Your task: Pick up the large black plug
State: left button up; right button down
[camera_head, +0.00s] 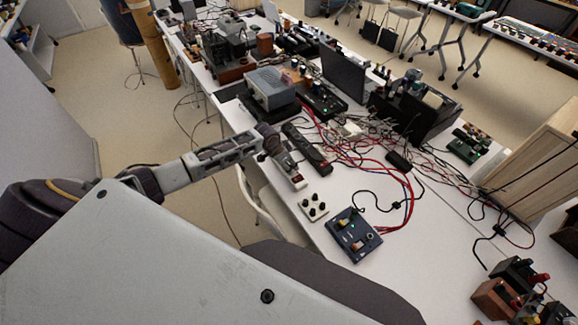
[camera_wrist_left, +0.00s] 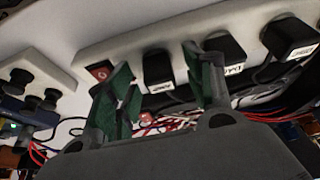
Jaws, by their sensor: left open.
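A white power strip (camera_wrist_left: 130,38) crosses the top of the left wrist view, with a red switch (camera_wrist_left: 99,70) at its left end. Black plugs sit in it: a left plug (camera_wrist_left: 157,70), a middle plug (camera_wrist_left: 228,52) and a right plug (camera_wrist_left: 290,38), with white labels. I cannot tell for sure which is the large one. My left gripper (camera_wrist_left: 157,60) is open, and the left plug shows between its green-padded fingers, without clear contact. In the head view the left gripper (camera_head: 262,138) is at the strip's far end, hiding part of it. My right gripper is not in view.
A white box with black knobs (camera_head: 314,208) and a blue device (camera_head: 353,238) stand near the strip. A dark bar (camera_head: 306,149) lies beside it. Red and black cables tangle across the white table (camera_head: 420,262). A grey instrument (camera_head: 272,88) stands behind.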

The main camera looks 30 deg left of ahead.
aim_at(288, 163)
pick_arm(q)
jog(key=c, duration=1.1)
jog(key=shift+r, duration=0.1)
jog(key=shift+c, duration=0.2)
notch_tip(288, 163, up, 10)
jog(key=shift+b, duration=0.45)
jog(key=shift+r+p, duration=1.75)
jog(key=shift+p, duration=0.6)
jog(key=shift+w, duration=0.15)
